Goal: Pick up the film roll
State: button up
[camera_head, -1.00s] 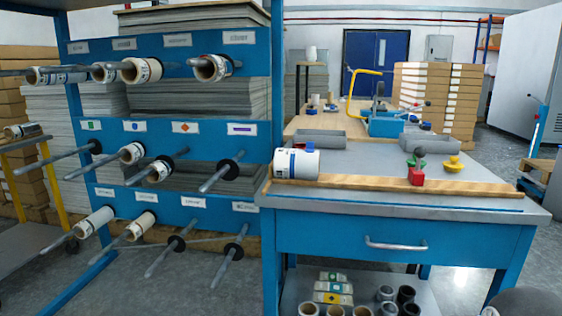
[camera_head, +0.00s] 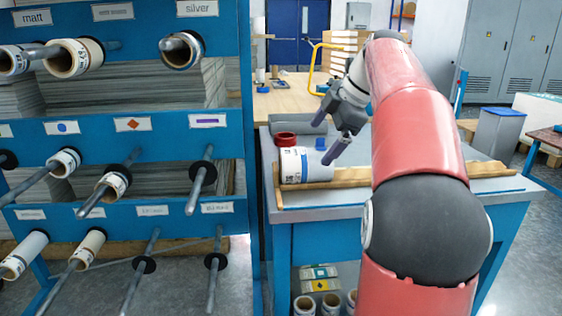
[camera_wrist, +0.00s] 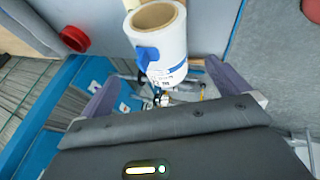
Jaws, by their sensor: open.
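The film roll (camera_head: 306,165) is a white cylinder with a printed label, lying on its side on the bench top against a wooden strip. In the wrist view the roll (camera_wrist: 163,42) shows its hollow brown core and a blue tab on its side. My gripper (camera_head: 323,138) is open above and beside the roll, its two purple fingers spread. In the wrist view my gripper (camera_wrist: 161,76) has one finger on each side of the roll's line, with the roll ahead between them and no clear contact.
A red ring (camera_head: 286,139) sits on the bench close behind the roll. A wooden strip (camera_head: 347,176) runs along the bench's front. A blue rack (camera_head: 130,130) with metal pegs and other rolls stands at the left. A grey tray (camera_head: 298,125) lies farther back.

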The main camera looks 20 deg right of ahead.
aim_at(315, 153)
jog(key=x, duration=0.7)
jog(key=shift+s+d+f+b, duration=0.1)
jog(key=shift+s+f+b, duration=0.1)
jog(key=shift+b, duration=0.1)
jog(key=shift+f, duration=0.2)
dwell(0.4)
jog(key=c, duration=1.3)
jog(key=shift+r, duration=0.1)
